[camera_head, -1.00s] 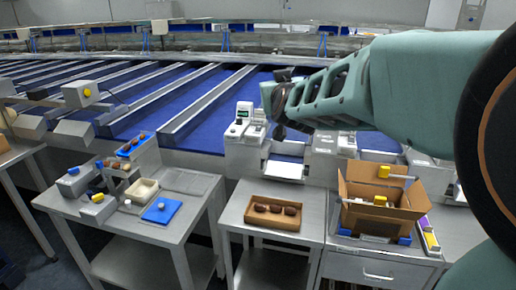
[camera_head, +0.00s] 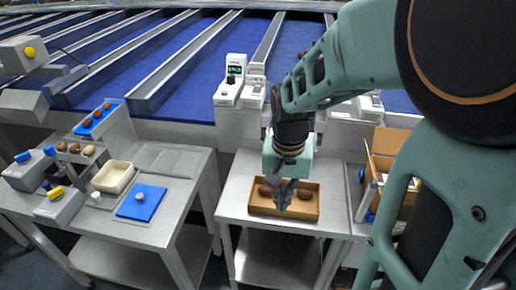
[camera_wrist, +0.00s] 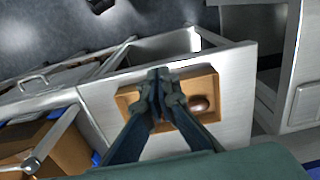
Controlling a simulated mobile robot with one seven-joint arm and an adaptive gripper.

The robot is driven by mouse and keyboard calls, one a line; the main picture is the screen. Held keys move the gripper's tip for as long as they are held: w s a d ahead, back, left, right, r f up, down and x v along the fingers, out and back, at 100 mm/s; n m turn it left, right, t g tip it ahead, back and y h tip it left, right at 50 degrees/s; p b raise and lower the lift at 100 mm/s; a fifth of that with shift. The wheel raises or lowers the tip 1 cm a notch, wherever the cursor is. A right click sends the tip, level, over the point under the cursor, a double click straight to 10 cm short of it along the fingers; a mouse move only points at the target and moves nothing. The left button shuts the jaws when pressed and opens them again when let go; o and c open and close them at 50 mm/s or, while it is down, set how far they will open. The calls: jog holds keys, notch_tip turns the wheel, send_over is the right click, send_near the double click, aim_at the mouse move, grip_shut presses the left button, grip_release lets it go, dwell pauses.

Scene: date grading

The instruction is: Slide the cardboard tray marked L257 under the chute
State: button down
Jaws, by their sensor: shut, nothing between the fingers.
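The brown cardboard tray (camera_head: 256,207) sits on the middle steel table with several dark dates in it. No marking L257 can be read on it. My gripper (camera_head: 283,207) points down over the middle of the tray and hides part of its inside. In the wrist view the tray (camera_wrist: 213,90) lies under my gripper (camera_wrist: 160,74). Its fingers are shut with nothing between them, and one date (camera_wrist: 198,104) shows beside them. I cannot tell whether the fingertips touch the tray. The chute cannot be made out behind my arm.
A white machine with a display (camera_head: 232,85) stands behind the table. At left, another table holds a cream bin (camera_head: 113,177), a blue pad (camera_head: 142,202) and small devices. An open cardboard box (camera_head: 388,145) is at right. Bare steel (camera_head: 238,190) shows left of the tray.

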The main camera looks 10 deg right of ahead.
aim_at(281, 217)
jog(key=f, duration=0.6)
jog(key=f+b, duration=0.1)
jog(key=f, duration=0.3)
jog(key=shift+s, duration=0.35)
jog(key=w, duration=0.1)
jog(key=w+d, duration=0.1)
jog(key=w, duration=0.1)
jog(key=shift+p, duration=0.3)
jog(key=shift+w+d, duration=0.15)
jog(key=shift+w, duration=0.4)
jog(key=shift+w, duration=0.1)
